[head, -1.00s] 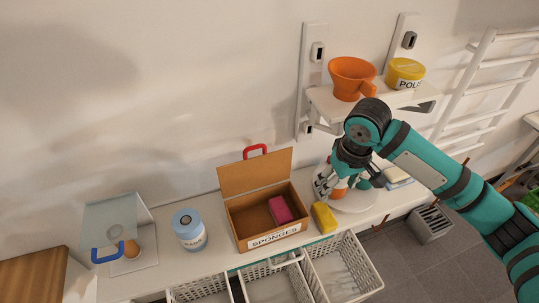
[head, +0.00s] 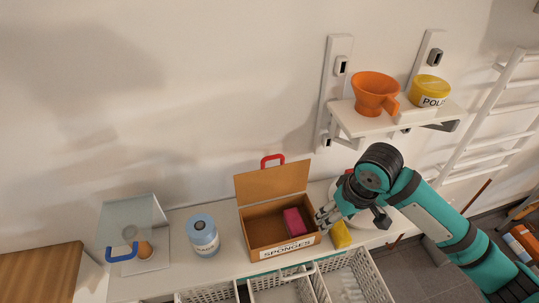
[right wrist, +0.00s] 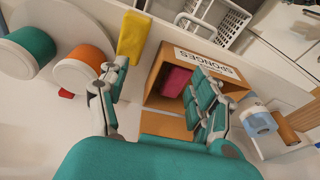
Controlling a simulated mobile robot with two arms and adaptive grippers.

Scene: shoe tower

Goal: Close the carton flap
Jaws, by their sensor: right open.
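A pink sponge (head: 295,222) lies inside at the right. In the right wrist view the carton (right wrist: 155,85) appears between and beyond my fingers, with the pink sponge (right wrist: 176,81) in it. My right gripper (head: 326,220) is at the carton's right side, and in its own wrist view (right wrist: 160,85) the fingers are spread with nothing between them. My left gripper is not in view.
A yellow sponge (head: 341,235) lies right of the carton, a blue-white jar (head: 203,236) left of it. A clear-lidded box (head: 135,225) stands farther left. White baskets (head: 355,275) are in front. A wall shelf (head: 400,118) holds an orange cup (head: 376,92) and yellow tub (head: 430,90).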

